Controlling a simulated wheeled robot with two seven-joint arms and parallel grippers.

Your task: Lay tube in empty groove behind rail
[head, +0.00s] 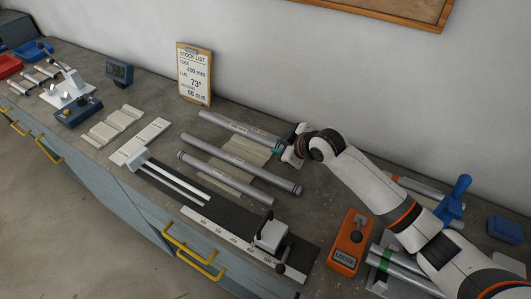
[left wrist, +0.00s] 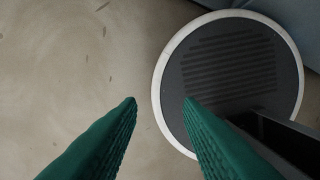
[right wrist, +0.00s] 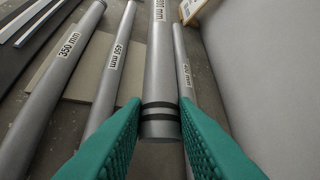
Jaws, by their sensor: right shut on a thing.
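My right gripper (head: 281,153) is shut on a grey tube (head: 236,127) near its right end, at the back of the tubes. In the right wrist view this tube (right wrist: 160,70) has two dark bands by the fingers; its length label is partly cut off. It looks nearer the camera than its neighbours. Beside it lie tubes marked 350 mm (right wrist: 48,82), 450 mm (right wrist: 110,75) and 400 mm (right wrist: 186,70). A beige grooved rack (head: 258,150) lies under the tubes; its grooves are partly hidden. My left gripper (left wrist: 160,102) is open and empty above the floor.
A jig with pale rails (head: 170,180) and a ruler strip (head: 215,228) lies in front of the tubes. An empty-looking beige grooved block (head: 115,126) sits left. A stock card (head: 194,75) stands behind. An orange box marked LOOSE (head: 350,242) stands right.

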